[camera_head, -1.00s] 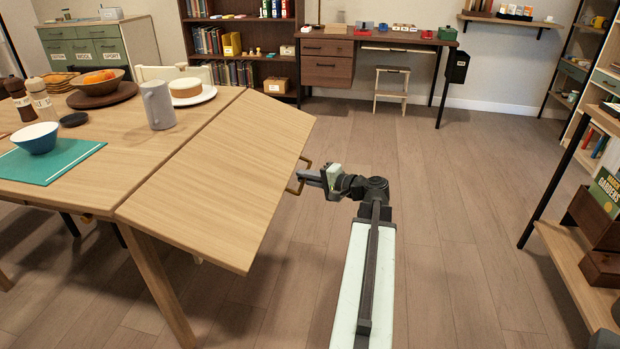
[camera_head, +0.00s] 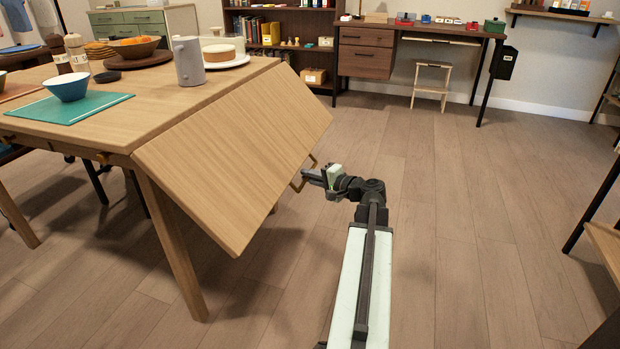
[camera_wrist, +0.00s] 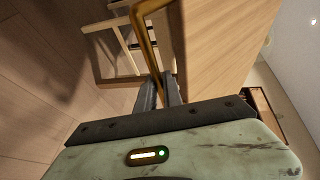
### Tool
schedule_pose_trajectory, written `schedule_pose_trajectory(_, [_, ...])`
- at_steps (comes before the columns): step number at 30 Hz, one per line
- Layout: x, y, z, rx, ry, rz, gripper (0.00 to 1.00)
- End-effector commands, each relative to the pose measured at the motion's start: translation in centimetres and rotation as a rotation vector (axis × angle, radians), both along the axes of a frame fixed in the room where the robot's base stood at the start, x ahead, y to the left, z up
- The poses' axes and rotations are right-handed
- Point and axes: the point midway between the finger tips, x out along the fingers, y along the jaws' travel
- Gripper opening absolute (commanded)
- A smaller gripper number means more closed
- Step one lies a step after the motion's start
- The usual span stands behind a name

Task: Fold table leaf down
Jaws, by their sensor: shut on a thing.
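The wooden table leaf (camera_head: 238,150) slopes steeply down from the right edge of the table top (camera_head: 150,112), still joined along its hinge line. A brass handle (camera_head: 298,184) sticks out from the leaf's outer edge. My gripper (camera_head: 314,176) is shut on this handle, to the right of the leaf. In the wrist view the handle (camera_wrist: 143,30) runs down to between the gripper fingers (camera_wrist: 158,92), and the leaf (camera_wrist: 215,50) fills the upper middle. The exact contact at the fingertips is small and partly hidden.
A table leg (camera_head: 172,240) stands below the leaf. Open floor (camera_head: 450,200) lies to the right, with a shelf (camera_head: 604,240) at the far right.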

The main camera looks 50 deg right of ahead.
Motion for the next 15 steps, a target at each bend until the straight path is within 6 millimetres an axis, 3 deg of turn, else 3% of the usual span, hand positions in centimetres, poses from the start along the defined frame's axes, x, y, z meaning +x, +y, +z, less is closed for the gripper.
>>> schedule_pose_trajectory(6, [-0.15,-0.2,0.42,0.007,-0.011,-0.002,0.0])
schedule_pose_trajectory(9, [-0.24,-0.28,0.42,0.007,-0.011,-0.003,0.33])
schedule_pose_trajectory(15, [-0.39,-0.43,0.37,0.006,-0.009,-0.007,0.33])
